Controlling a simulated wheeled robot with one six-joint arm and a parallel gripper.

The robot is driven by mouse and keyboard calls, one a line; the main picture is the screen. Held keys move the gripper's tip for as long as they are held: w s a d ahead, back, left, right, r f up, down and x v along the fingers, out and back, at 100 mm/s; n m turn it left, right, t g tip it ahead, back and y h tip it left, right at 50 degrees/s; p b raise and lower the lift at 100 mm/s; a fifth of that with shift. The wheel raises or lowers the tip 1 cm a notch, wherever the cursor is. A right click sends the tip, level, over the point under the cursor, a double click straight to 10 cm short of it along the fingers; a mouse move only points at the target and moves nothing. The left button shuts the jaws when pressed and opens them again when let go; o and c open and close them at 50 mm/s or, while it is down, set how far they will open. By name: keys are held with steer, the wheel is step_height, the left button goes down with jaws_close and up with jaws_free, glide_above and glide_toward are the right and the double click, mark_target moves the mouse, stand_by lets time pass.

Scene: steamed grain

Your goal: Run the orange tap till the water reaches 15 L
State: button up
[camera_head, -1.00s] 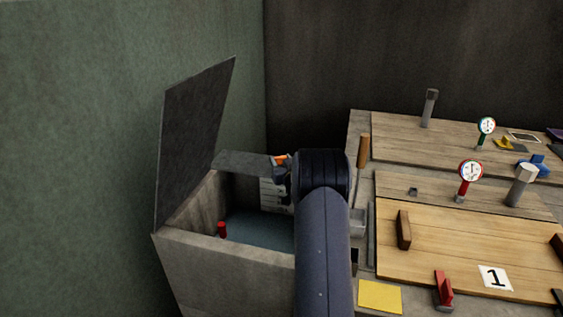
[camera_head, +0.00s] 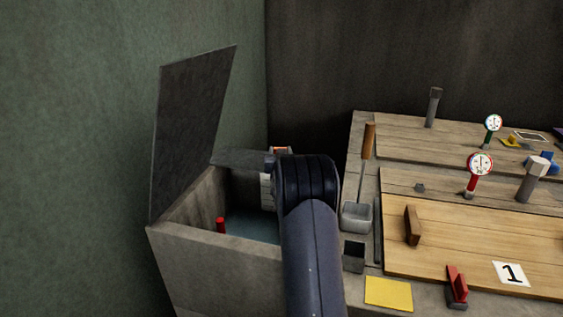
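The grey stone tank (camera_head: 212,258) stands at the left with its lid (camera_head: 193,137) raised. Blue-grey water (camera_head: 252,227) lies inside it. A pale scale strip (camera_head: 266,192) shows on the tank's inner far side; its marks are too small to read, and my arm covers part of it. A small patch of the orange tap (camera_head: 281,149) shows just above my wrist at the back of the tank. My gripper is hidden behind my dark wrist, close to the tap, so its fingers and any contact cannot be seen.
A red peg (camera_head: 220,225) stands at the tank's inner left. To the right, a ladle (camera_head: 356,215) with a wooden handle, a yellow square (camera_head: 388,293), two dial gauges and board-covered vats stand near my arm. A grey ledge (camera_head: 240,160) spans the tank's back.

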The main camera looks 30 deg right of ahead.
steer(key=shift+w+d+r+m+g+h+p, duration=0.1)
steer(key=shift+w+m+g+h+p, duration=0.35)
steer(key=shift+h+p, duration=0.15)
steer(key=shift+w+d+r+m+g+h+p, duration=0.1)
steer(key=shift+w+m+g+h+p, duration=0.25)
steer(key=shift+m+h+p, duration=0.25)
steer(key=p, duration=0.1)
steer(key=m+g+h+p, duration=0.1)
steer(key=p, duration=0.1)
steer(key=shift+w+d, duration=0.25)
steer(key=shift+w, duration=0.05)
steer(key=shift+w+d+f+m+g+h+p, duration=0.1)
steer(key=shift+w+d+m+g+h+p, duration=0.2)
steer(key=shift+g+h+p, duration=0.55)
steer(key=shift+p, duration=0.35)
steer(key=o, duration=1.4)
steer(key=v, duration=1)
steer(key=shift+s+a, duration=0.25)
steer(key=shift+s, duration=0.1)
